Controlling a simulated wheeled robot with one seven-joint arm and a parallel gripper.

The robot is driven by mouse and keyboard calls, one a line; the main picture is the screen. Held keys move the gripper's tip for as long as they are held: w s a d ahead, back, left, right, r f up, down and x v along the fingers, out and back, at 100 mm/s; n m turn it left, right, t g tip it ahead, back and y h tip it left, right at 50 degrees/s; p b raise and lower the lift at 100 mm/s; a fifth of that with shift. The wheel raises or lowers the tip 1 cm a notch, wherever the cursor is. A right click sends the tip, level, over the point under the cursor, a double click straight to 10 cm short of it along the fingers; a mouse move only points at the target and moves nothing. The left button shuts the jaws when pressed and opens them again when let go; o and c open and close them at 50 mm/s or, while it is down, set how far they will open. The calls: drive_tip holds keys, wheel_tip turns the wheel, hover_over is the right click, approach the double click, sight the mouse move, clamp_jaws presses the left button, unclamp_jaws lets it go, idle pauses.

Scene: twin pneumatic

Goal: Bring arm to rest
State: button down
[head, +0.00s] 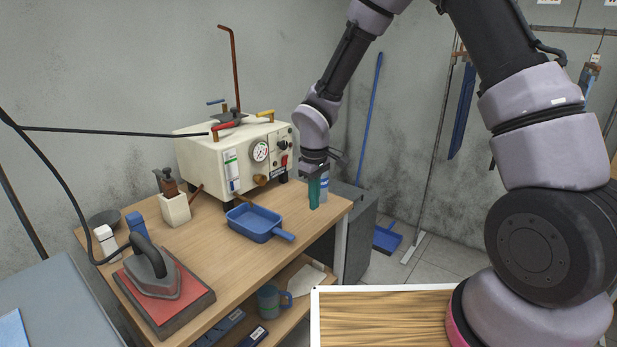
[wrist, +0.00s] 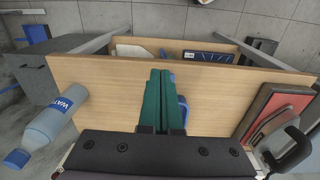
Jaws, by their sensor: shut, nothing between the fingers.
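My gripper (head: 316,193) hangs at the end of my raised arm, over the right end of the wooden table (head: 205,240). Its green fingers point down. In the wrist view the two fingers of my gripper (wrist: 160,102) lie side by side, shut with nothing between them. The table's wooden top (wrist: 100,80) lies below them in that view.
A water bottle (wrist: 55,118) stands close to my gripper. A blue scoop-like tray (head: 254,222), a cream machine with a gauge (head: 212,165) and an iron (head: 153,278) on a red pad stand on the table. A mug (head: 268,300) is on the lower shelf.

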drive_tip(key=s+d+r+m+t, duration=0.1)
drive_tip(key=d+r+m, duration=0.3)
drive_tip(key=d+r, duration=0.55)
drive_tip(key=s+d+r+m+t, duration=0.1)
drive_tip(key=d+r+m+t, duration=0.15)
drive_tip(key=d+r, duration=0.7)
drive_tip(key=s+d+r+m+t+y, duration=0.1)
drive_tip(key=s+d+r+m, duration=0.1)
drive_tip(key=s+r+m, duration=0.2)
drive_tip(key=s+d+r+m+t+y, duration=0.1)
drive_tip(key=s+d+r+m+t, duration=0.1)
drive_tip(key=s+r, duration=0.8)
drive_tip(key=shift+s+d+r+m, duration=0.3)
drive_tip(key=shift+d+r+m, duration=0.05)
drive_tip(key=shift+r+m, duration=0.45)
drive_tip(key=shift+w, duration=0.1)
